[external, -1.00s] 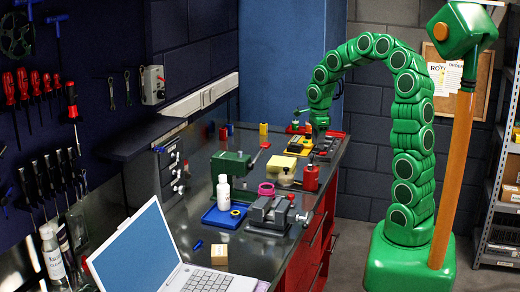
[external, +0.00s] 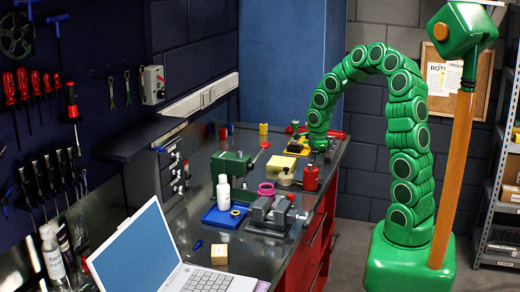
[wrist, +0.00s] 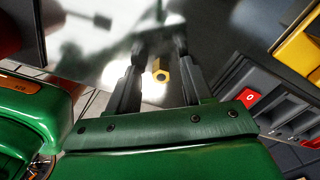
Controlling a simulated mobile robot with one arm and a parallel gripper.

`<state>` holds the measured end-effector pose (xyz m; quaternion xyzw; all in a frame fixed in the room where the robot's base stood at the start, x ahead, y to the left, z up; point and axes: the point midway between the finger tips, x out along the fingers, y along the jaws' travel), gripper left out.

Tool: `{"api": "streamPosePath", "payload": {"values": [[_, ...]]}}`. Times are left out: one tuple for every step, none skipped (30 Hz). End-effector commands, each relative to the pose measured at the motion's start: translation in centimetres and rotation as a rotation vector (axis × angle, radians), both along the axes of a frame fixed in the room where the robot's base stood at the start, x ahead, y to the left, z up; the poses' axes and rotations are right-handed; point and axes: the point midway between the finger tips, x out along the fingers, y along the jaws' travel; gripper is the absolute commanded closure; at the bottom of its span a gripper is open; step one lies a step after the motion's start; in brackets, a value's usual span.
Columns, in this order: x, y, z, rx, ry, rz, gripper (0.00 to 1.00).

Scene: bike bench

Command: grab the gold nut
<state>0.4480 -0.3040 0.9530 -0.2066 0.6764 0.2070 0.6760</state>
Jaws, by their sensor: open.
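The gold nut (wrist: 161,69) shows in the wrist view as a small hexagonal ring on the grey bench top. My gripper (wrist: 158,60) is open, with its two dark fingers either side of the nut and a gap between. I cannot tell whether the fingertips are down at its height. In the external view my arm's end (external: 318,142) is bent down over the far part of the bench (external: 218,262). The gold nut cannot be made out there.
In the wrist view a dark grey item with a red switch (wrist: 250,97) is close on the right, with a yellow thing (wrist: 300,45) beyond. In the external view a red container (external: 311,179), a vise (external: 268,214) and a blue tray (external: 224,217) stand nearer on the bench.

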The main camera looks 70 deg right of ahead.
Motion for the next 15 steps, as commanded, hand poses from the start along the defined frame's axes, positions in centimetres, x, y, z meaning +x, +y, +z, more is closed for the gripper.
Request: {"api": "streamPosePath", "payload": {"values": [[0.01, -0.01, -0.04, 0.0, 0.0, 0.0, 0.5], [0.02, -0.02, -0.04, -0.001, -0.001, 0.0, 0.5], [0.02, -0.02, -0.02, -0.001, -0.001, 0.0, 0.5], [0.02, -0.02, -0.02, -0.001, -0.001, 0.0, 0.5], [0.02, -0.02, -0.02, -0.001, -0.001, 0.0, 0.5], [0.02, -0.03, -0.02, -0.001, -0.001, 0.0, 0.52], [0.02, -0.03, -0.02, -0.001, -0.001, 0.0, 0.56], [0.02, -0.02, -0.03, -0.001, -0.001, 0.0, 0.61], [0.02, -0.02, -0.03, -0.001, -0.001, 0.0, 0.67], [0.02, -0.02, -0.03, -0.001, -0.001, 0.0, 0.71], [0.02, -0.02, -0.03, -0.001, -0.001, 0.0, 0.76], [0.02, -0.03, -0.02, -0.001, -0.001, 0.0, 0.82], [0.02, -0.03, -0.02, -0.001, -0.001, -0.001, 0.87], [0.02, -0.03, -0.02, -0.001, -0.001, -0.001, 0.91], [0.03, -0.03, -0.02, -0.001, -0.001, 0.0, 0.97]]}}
